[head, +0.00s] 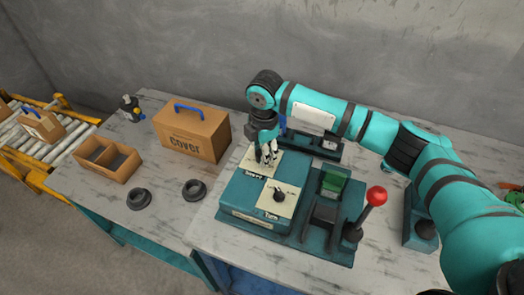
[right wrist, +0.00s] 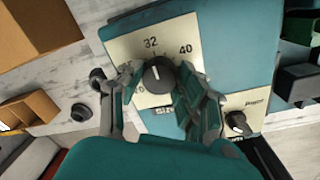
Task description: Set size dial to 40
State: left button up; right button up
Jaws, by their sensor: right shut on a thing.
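The size dial (right wrist: 158,75) is a dark round knob on a cream plate (right wrist: 125,47) marked with 32 and 40 in the right wrist view. Its white pointer line appears to aim up, near the 32; the exact setting is hard to tell. My right gripper (right wrist: 155,88) has its fingers on both sides of the dial and is shut on it. In the head view my right gripper (head: 268,155) reaches down over the far plate of the teal machine box (head: 237,190) and hides the dial there. My left gripper is not in view.
A second knob (head: 279,195) sits on a nearer plate. A red-topped lever (head: 376,196) and a green block (head: 333,183) stand to the right. A cardboard cover box (head: 190,138), an open divided box (head: 107,160) and black rings (head: 194,189) lie on the left table.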

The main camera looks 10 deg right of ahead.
jog(key=shift+r+m+p, duration=0.25)
jog(key=shift+m+p, duration=0.15)
jog(key=shift+p, duration=0.5)
jog(key=shift+c, duration=0.3)
jog(key=m+p, duration=0.6)
jog(key=p, duration=0.2)
jog(key=shift+a+m+p, duration=0.1)
jog(key=shift+m+p, duration=0.2)
jog(key=shift+p, duration=0.1)
jog(key=shift+m+p, duration=1.05)
jog(key=shift+m, duration=0.05)
jog(key=shift+f+m+h+p, duration=0.15)
jog(key=shift+m+h+p, duration=0.15)
jog(key=shift+m+p, duration=0.65)
jog(key=shift+m, duration=0.25)
jog(key=o, duration=1.1)
jog(key=shift+o, duration=0.2)
notch_tip(320, 180, up, 12)
jog(key=shift+s+a, duration=0.2)
